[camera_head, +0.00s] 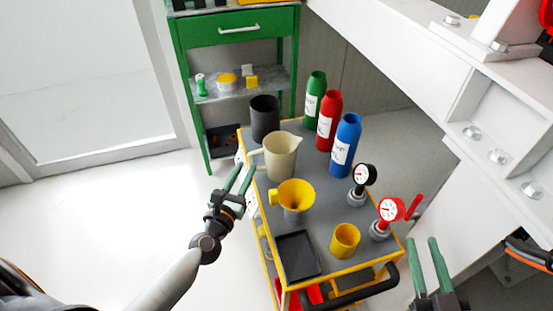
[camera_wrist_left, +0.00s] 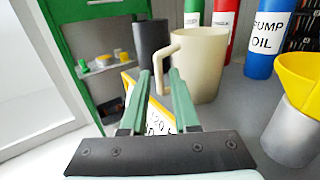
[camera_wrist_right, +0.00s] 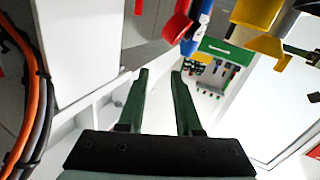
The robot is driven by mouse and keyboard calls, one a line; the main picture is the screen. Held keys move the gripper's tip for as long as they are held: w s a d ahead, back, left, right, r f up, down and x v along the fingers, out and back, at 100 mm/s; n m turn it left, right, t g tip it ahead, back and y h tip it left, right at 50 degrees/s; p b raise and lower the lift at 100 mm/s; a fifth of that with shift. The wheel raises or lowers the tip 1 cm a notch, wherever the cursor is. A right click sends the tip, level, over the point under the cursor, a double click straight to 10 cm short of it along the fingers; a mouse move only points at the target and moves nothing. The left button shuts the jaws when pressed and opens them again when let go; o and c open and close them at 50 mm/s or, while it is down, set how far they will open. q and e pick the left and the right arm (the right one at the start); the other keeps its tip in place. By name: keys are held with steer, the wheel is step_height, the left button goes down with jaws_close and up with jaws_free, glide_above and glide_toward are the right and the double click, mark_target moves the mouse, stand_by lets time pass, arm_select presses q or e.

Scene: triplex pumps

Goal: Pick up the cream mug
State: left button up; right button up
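The cream mug (camera_head: 283,158) stands upright on the grey top of the cart (camera_head: 318,215), near its left edge. Its handle points left toward my left gripper.
A dark grey container (camera_head: 265,119) stands behind the mug, and a yellow funnel (camera_head: 296,193) in front. Green, red (camera_head: 329,120) and blue (camera_head: 346,145) bottles stand to its right. Two gauges, a yellow cup (camera_head: 345,240) and a black tray (camera_head: 297,257) are nearer.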

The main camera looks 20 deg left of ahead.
mark_target(250, 159)
arm_select(q)
steer(key=w, duration=0.4)
steer(key=shift+w+a, duration=0.2)
steer(key=shift+w, duration=0.2)
jaws_close()
steer(key=shift+r, duration=0.1)
stand_by(1.0)
